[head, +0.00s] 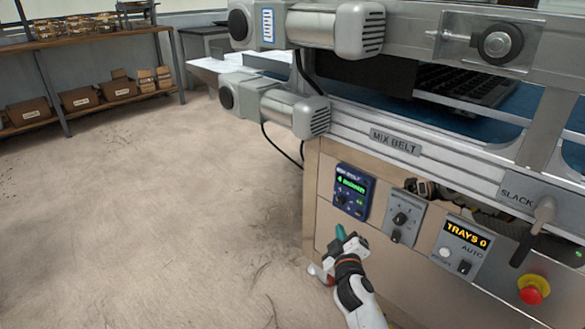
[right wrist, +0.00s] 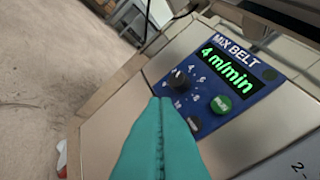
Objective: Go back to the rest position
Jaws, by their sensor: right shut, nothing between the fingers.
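My right gripper (head: 341,238) is in front of the machine's lower panel, just below the blue mix belt control box (head: 352,192). Its teal fingers are shut together with nothing between them, and they also show in the right wrist view (right wrist: 160,120). In that view the control box (right wrist: 228,88) has a green display reading 4 m/min, a black knob (right wrist: 180,80) and a green button (right wrist: 221,104). The fingertips appear just below the knob; I cannot tell whether they touch the panel. My left gripper is not in view.
Right of the control box are a grey switch box (head: 403,216), a "TRAYS 0" panel (head: 465,246), a slack lever (head: 535,228) and a red stop button (head: 533,289). Grey motors (head: 285,104) stick out above. Open floor (head: 150,200) lies left, with shelves (head: 90,100) behind.

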